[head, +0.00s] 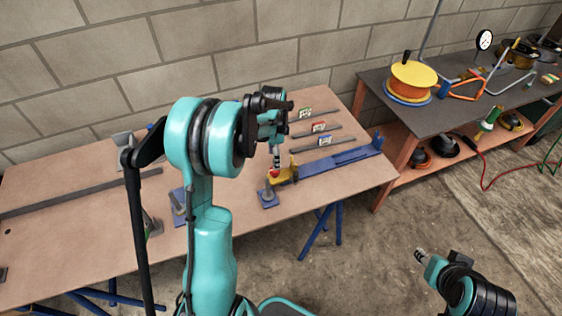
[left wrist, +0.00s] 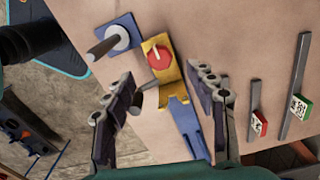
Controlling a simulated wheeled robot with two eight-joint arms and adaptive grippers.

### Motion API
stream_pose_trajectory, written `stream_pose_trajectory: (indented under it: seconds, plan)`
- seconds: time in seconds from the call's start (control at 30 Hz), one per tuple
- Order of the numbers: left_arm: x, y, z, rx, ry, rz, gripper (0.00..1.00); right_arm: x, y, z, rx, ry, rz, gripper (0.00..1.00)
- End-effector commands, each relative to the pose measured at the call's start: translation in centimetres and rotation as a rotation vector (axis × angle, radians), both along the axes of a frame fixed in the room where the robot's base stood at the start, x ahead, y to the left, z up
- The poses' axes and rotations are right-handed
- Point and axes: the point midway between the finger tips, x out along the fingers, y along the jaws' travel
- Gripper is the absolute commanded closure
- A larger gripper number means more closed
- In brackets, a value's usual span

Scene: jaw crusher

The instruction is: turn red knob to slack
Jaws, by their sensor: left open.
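The red knob (left wrist: 159,57) is round and sits on top of a yellow block (left wrist: 165,80), at the upper middle of the left wrist view. In the head view the yellow block (head: 284,177) stands at the left end of a long blue bar (head: 330,160). My left gripper (left wrist: 163,74) is open and empty, its two fingers spread either side of the knob in the picture. Contact cannot be made out. In the head view my left gripper (head: 276,158) points down above the knob, which it mostly hides. My right gripper (head: 421,254) hangs at the lower right, away from the table.
A blue plate with a grey rod (head: 268,195) stands close beside the yellow block; it also shows in the left wrist view (left wrist: 118,38). Grey bars with small red and green labels (head: 318,127) lie farther back. A second table (head: 440,115) carries an orange reel (head: 411,80).

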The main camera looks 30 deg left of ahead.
Motion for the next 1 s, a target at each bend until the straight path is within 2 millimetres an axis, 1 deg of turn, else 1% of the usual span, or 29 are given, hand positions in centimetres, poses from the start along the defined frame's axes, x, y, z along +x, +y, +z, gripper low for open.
stream_pose_trajectory:
  seconds: [0.03,0.1,0.2,0.33,0.5,0.73,0.77,0.8,0.87,0.9,0.93,0.97,1.0]
  plan:
    - [0.0,0.0,-1.1,0.0,0.0,0.001,0.44,0.0,0.0,-0.6,0.0,0.0,0.0,0.6]
    - [0.0,0.0,-2.4,0.001,-0.001,0.001,0.44,0.0,0.0,-1.1,0.0,0.0,0.0,0.6]
    - [0.0,0.0,-4.1,0.0,-0.001,0.002,0.44,0.0,0.0,-1.7,0.0,0.0,0.0,0.6]
    - [0.0,0.0,-5.7,0.001,-0.002,0.002,0.44,0.0,0.0,-2.2,0.0,0.0,0.0,0.6]
    - [0.0,0.0,-6.7,0.001,-0.002,0.002,0.44,0.0,0.0,-2.5,0.0,0.0,0.0,0.6]
    - [0.0,0.0,-6.7,0.001,-0.002,0.003,0.44,0.0,0.0,-2.4,0.0,0.0,0.0,0.6]
    - [0.0,0.0,-6.7,0.001,-0.002,0.003,0.46,0.0,0.0,-2.4,0.0,0.0,0.0,0.6]
    - [0.0,0.0,-6.7,0.001,-0.002,0.003,0.57,0.0,0.0,-2.4,0.0,0.0,0.0,0.6]
    - [0.0,0.0,-6.7,0.001,-0.002,0.003,0.73,0.0,0.0,-2.4,0.0,0.0,0.0,0.6]
    - [0.0,0.0,-6.6,0.001,-0.002,0.003,0.83,0.0,0.0,-2.4,0.0,0.0,0.0,0.6]
    - [0.0,0.0,-6.6,0.001,-0.002,0.003,0.91,0.0,0.0,-2.4,0.0,0.0,0.0,0.6]
    - [0.0,0.0,-6.6,0.001,-0.002,0.003,0.94,0.0,0.0,-2.4,0.0,0.0,0.0,0.6]
    - [0.0,0.0,-6.6,0.001,-0.002,0.003,0.94,0.0,0.0,-2.4,0.0,0.0,0.0,0.6]
